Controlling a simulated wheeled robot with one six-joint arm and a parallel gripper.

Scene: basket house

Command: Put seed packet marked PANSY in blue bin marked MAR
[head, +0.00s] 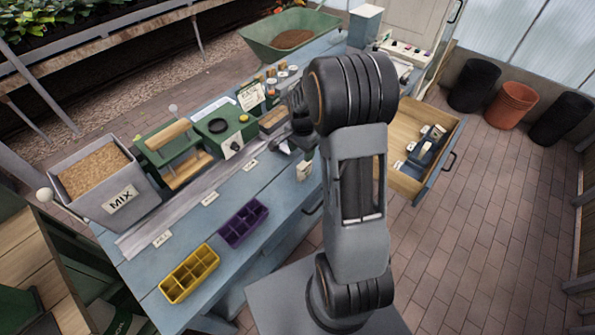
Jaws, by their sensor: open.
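My gripper (287,147) is low over the blue bench, mostly hidden behind my own arm. It is open, and I see nothing held in it. A small pale packet-like thing (304,170) stands by the bench's front edge, just below and right of my gripper; I cannot read any marking on it. Dark blue bins (424,154) sit in the open wooden drawer right of my arm, with small pale items in or beside them. Their labels are too small to read, so I cannot tell which is MAR.
The open drawer (446,138) juts out over the brick floor. A purple seed tray (243,226), a yellow seed tray (189,273), a MIX box (105,183) and a green press (172,153) stand on the bench's left part. A green tub (290,35) stands at the back.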

